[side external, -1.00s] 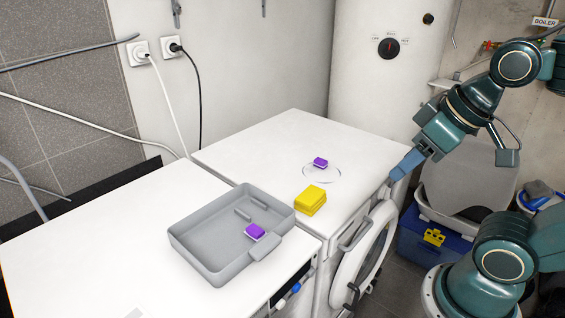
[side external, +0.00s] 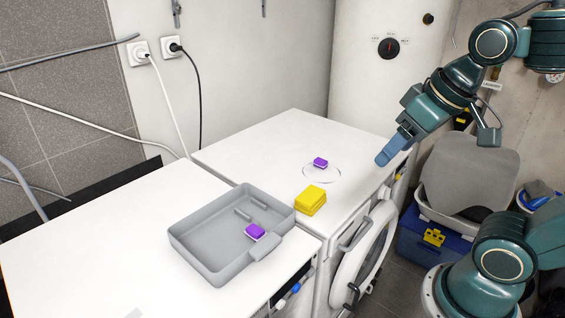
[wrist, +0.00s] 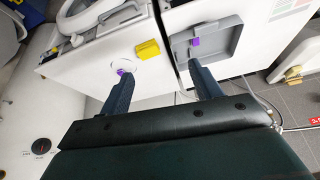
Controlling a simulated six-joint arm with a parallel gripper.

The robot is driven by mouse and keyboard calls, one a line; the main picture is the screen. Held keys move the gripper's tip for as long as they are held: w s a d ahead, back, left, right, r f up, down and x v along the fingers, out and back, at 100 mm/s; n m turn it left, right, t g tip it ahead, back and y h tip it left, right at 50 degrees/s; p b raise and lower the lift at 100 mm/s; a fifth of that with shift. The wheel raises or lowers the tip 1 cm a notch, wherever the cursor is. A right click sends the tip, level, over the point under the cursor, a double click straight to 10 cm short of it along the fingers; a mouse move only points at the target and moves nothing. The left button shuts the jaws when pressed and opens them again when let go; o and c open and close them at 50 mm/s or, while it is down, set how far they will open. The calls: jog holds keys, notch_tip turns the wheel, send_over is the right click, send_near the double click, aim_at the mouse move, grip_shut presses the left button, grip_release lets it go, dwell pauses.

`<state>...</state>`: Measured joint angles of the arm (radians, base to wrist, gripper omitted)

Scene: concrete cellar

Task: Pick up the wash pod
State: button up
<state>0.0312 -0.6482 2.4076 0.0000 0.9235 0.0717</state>
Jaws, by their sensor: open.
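A purple and white wash pod (side external: 320,162) lies inside a thin drawn ring (side external: 336,174) on the white top of the far machine. A second purple pod (side external: 255,231) lies in the grey tray (side external: 183,243) on the nearer top. In the wrist view the ringed pod (wrist: 121,72) shows beside the left finger's tip, and the tray pod (wrist: 196,42) shows beyond the right finger. My gripper (side external: 385,160) is open and empty, above and to the right of the ringed pod in the side view. In the wrist view its two fingers (wrist: 157,76) are spread wide.
A yellow block (side external: 310,200), perhaps a stack of sponges, sits near the front edge, close to the ring. An open round machine door (side external: 362,255) juts out in front. A boiler (side external: 375,80) stands behind. The far top is clear at the back left.

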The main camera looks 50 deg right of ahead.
jog(key=w+d+r+m+g, duration=0.1)
jog(key=w+d+r+m, duration=0.25)
jog(key=w, duration=0.65)
jog(key=m+g, duration=0.4)
jog(key=m, duration=0.9)
send_over(321, 160)
notch_tip(321, 160, down, 17)
jog(key=shift+s, duration=0.1)
jog(key=shift+a, duration=0.1)
jog(key=shift+f, duration=4.25)
jog(key=shift+f, duration=0.15)
jog(key=shift+f, duration=2.45)
